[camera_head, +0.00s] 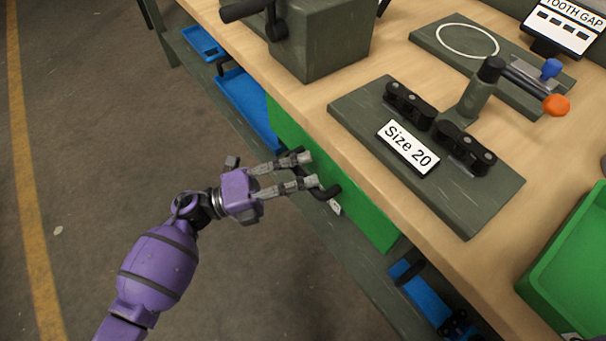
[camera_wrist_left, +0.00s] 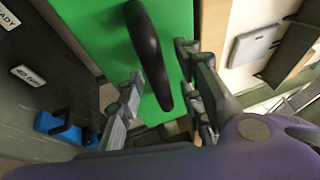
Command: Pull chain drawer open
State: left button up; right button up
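The chain drawer's green front (camera_head: 365,206) sits below the front edge of the workbench, and no opening into it shows. Its black handle (camera_head: 329,193) is partly hidden behind my left fingers. My left gripper (camera_head: 310,169) is in front of the drawer with its fingers apart, pointing at the handle. In the left wrist view, the green front (camera_wrist_left: 110,45) fills the middle, and the black bar of the handle (camera_wrist_left: 149,55) runs between the two open fingers. I cannot tell whether either finger touches it. My right gripper is not in view.
The wooden bench top (camera_head: 320,120) carries a "Size 20" board (camera_head: 355,105) with black chain pieces and a green bin (camera_head: 570,265). Blue bins (camera_head: 245,105) sit on the lower shelf (camera_head: 310,232). The floor (camera_head: 90,130) at the left is clear.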

pick_arm(q)
jog(key=shift+d, duration=0.1)
grip_shut()
dwell(0.4)
jog(key=s+a, duration=1)
jog(key=a, duration=0.4)
jog(key=s+a+b, duration=0.1)
jog(key=s+a, duration=0.9)
jog(key=a, duration=0.4)
jog(key=shift+s+a, duration=0.2)
jog(key=shift+s, duration=0.05)
grip_release()
